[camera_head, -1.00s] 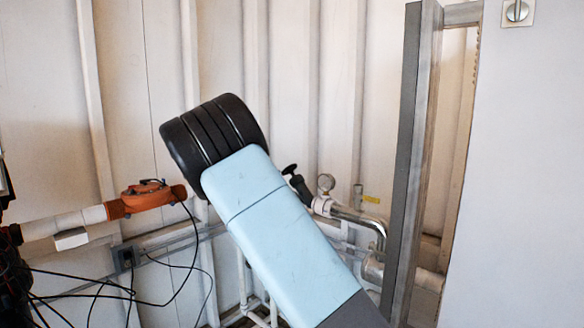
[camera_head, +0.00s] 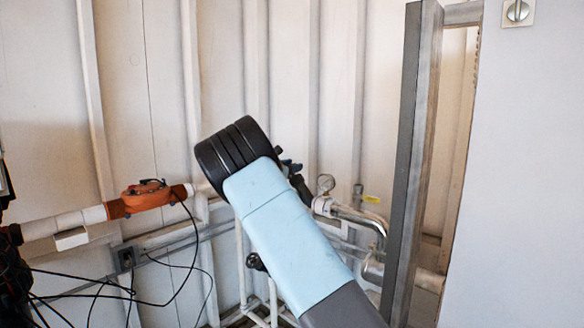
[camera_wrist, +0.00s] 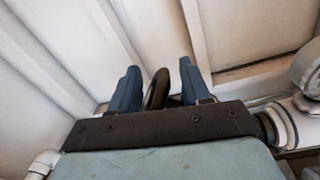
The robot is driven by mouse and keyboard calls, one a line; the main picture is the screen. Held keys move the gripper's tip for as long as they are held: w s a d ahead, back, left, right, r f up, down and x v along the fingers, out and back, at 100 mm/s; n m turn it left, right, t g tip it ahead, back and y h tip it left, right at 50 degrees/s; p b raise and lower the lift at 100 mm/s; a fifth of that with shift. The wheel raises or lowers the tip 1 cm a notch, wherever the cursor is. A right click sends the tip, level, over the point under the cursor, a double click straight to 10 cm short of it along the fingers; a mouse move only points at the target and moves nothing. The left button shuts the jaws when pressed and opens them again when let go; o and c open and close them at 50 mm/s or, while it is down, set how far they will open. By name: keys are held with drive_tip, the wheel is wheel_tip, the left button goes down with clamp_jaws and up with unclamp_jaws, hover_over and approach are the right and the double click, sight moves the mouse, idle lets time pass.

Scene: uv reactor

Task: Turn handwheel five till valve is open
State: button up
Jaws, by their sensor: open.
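A dark handwheel (camera_wrist: 157,88) shows edge-on between the two blue fingers of my gripper (camera_wrist: 159,68) in the wrist view. The fingers are apart, one on each side of the wheel, and a gap shows on both sides. In the head view my arm hides most of the gripper. A dark blue fingertip shows just past the black joint, by the dark valve stem (camera_head: 301,188). Most of the wheel is hidden there. No number on the wheel can be read.
A round gauge (camera_head: 325,183) and a silver pipe (camera_head: 356,217) sit right of the valve. A grey post (camera_head: 408,160) stands further right. An orange pipe fitting (camera_head: 146,196) and loose black cables (camera_head: 165,302) are at left. A small dark knob (camera_head: 256,262) sits lower down.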

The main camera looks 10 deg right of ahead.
drive_tip(key=shift+d, duration=0.1)
clamp_jaws()
idle(0.4)
drive_tip(key=shift+d+y, duration=0.15)
drive_tip(key=shift+y, duration=0.25)
drive_tip(key=shift+w+d+n+t+y, duration=0.1)
drive_tip(key=shift+d+n+t+y, duration=0.15)
drive_tip(key=shift+n+y, duration=0.55)
drive_tip(key=y, duration=0.1)
drive_tip(key=n+y, duration=0.1)
drive_tip(key=y, duration=0.2)
drive_tip(key=shift+w+d+f, duration=0.1)
drive_tip(key=shift+w+d, duration=0.15)
drive_tip(key=shift+w+n+y, duration=0.1)
drive_tip(key=shift+n+y, duration=0.4)
drive_tip(key=shift+y, duration=0.2)
